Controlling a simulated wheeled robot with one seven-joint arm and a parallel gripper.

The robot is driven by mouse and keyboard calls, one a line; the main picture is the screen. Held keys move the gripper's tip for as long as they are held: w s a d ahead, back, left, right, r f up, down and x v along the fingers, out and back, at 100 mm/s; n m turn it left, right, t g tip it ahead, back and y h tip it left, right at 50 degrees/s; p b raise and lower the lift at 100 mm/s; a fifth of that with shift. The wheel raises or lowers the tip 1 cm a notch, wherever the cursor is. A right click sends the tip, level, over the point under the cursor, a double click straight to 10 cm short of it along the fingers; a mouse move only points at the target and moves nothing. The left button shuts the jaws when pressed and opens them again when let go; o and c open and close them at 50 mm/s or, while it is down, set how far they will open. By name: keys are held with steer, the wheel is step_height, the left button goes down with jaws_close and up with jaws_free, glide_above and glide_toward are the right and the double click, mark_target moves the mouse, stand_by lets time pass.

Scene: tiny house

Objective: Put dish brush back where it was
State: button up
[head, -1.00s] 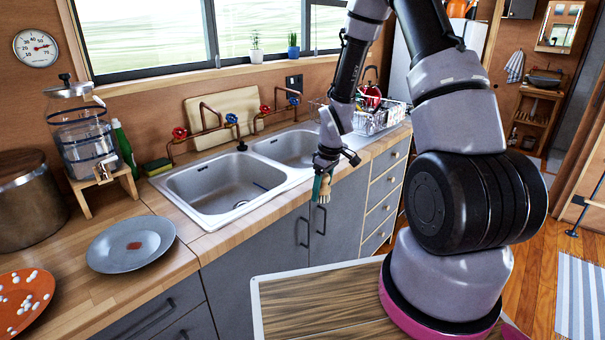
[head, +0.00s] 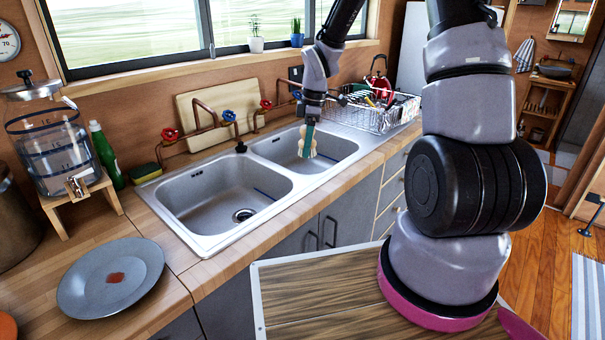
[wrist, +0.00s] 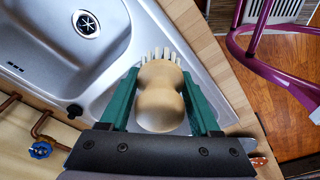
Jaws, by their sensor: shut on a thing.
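The dish brush (head: 307,143) has a pale wooden body and light bristles. It also shows in the wrist view (wrist: 160,98), upper bristles pointing away from the wrist. My gripper (head: 309,127) is shut on the brush and holds it over the right basin of the double sink (head: 215,192). In the wrist view the green fingers of my gripper (wrist: 160,112) stand on both sides of the wooden body. The brush appears held above the sink; its exact height is hard to tell.
A wire dish rack (head: 375,115) with dishes and a red kettle behind it stands right of the sink. A green bottle (head: 105,157) and sponge (head: 145,173) stand left. A grey plate (head: 110,278) lies on the counter. Copper taps (head: 200,120) rise behind the sink.

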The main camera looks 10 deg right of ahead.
glide_above(303, 182)
steer(key=f, duration=0.5)
steer(key=shift+s+d+f, duration=0.1)
steer(key=shift+d+f, duration=0.15)
steer(key=shift+f, duration=2.25)
steer(key=shift+f, duration=0.15)
steer(key=o, duration=1.4)
steer(key=shift+c, duration=0.2)
